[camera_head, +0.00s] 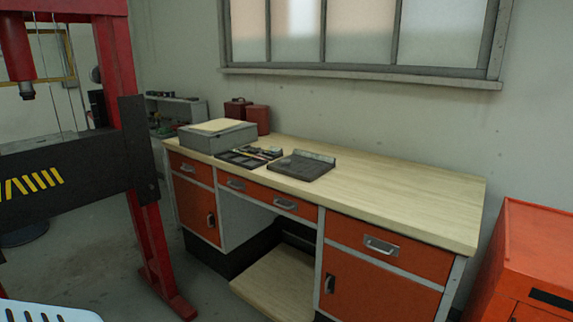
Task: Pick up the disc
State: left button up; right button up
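I cannot make out any disc in the head view. Neither of my grippers is in view. The workbench (420,205) has a pale wooden top and orange drawers and doors, and it runs along the wall. On its top lie an open dark tray (240,157) with several small tools or parts and a dark flat case (300,166). A grey box (218,137) stands at the bench's left end with a pale flat sheet on it.
A red press frame (117,60) with a dark crossbeam (70,170) stands at the left. An orange cabinet (535,245) is at the right. Two dark red containers (257,115) stand at the bench's back. The bench top's right half is clear. A pale slotted object (45,312) is cut off at bottom left.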

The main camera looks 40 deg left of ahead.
aim_at(284, 162)
jog(key=i+j, duration=0.15)
jog(key=j, duration=0.25)
jog(key=i+j, duration=0.2)
jog(key=j, duration=0.2)
jog(key=i+j, duration=0.15)
jog(key=j, duration=0.25)
jog(key=i+j, duration=0.15)
jog(key=j, duration=0.25)
jog(key=i+j, duration=0.2)
jog(key=j, duration=0.2)
jog(key=i+j, duration=0.15)
jog(key=j, duration=0.25)
jog(key=i+j, duration=0.15)
jog(key=j, duration=0.25)
jog(key=i+j, duration=0.2)
jog(key=j, duration=0.2)
